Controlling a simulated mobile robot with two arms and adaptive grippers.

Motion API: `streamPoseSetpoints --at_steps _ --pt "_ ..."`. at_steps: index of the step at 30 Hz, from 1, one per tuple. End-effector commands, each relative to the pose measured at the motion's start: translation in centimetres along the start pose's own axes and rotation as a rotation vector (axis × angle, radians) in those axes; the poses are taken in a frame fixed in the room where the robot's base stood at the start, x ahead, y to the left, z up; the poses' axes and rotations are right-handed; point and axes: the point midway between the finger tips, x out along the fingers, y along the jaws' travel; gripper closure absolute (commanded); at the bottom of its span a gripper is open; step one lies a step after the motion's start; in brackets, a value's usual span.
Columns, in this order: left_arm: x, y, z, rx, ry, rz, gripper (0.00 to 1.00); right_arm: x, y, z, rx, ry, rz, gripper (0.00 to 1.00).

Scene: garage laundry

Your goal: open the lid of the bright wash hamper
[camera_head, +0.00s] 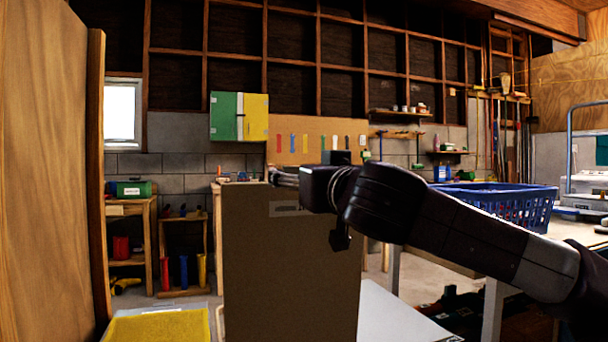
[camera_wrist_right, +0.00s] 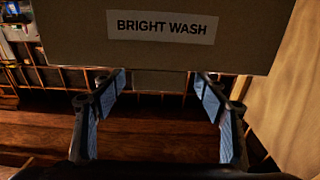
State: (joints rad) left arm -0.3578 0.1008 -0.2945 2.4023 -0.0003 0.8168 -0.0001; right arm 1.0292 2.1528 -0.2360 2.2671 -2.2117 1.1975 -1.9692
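A tall grey-brown panel (camera_head: 290,270) stands upright in the middle of the head view. In the right wrist view a brown panel (camera_wrist_right: 80,40) carries a "BRIGHT WASH" label (camera_wrist_right: 162,27) and crosses the top of the picture. My right gripper (camera_wrist_right: 159,82) is open, its two blue-padded fingers wide apart, with the panel's lower edge just above the fingertips in that picture. Whether it touches the panel I cannot tell. In the head view my right arm reaches in from the right to the panel's top. My left gripper is not in view.
A yellow-topped thing (camera_head: 160,325) is at the lower left, beside the panel. A blue basket (camera_head: 505,203) stands at the right behind my arm. A large wooden panel (camera_head: 45,180) fills the left side. A wooden shelf unit (camera_head: 184,252) stands further back.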

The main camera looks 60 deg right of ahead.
Motion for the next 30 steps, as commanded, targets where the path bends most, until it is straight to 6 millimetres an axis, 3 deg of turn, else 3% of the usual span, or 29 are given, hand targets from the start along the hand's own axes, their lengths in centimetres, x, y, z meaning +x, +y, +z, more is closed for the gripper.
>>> streamPoseSetpoints --at_steps 11,24,30 --pt "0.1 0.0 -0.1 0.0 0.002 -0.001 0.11 -0.9 0.1 -0.5 0.001 0.012 0.001 0.32" --pt "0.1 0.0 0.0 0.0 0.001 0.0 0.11 -9.5 0.1 -0.3 -0.001 0.01 0.001 0.32" --pt "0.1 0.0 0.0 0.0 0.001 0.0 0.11 -11.7 0.0 -0.2 0.001 0.008 0.0 0.32"
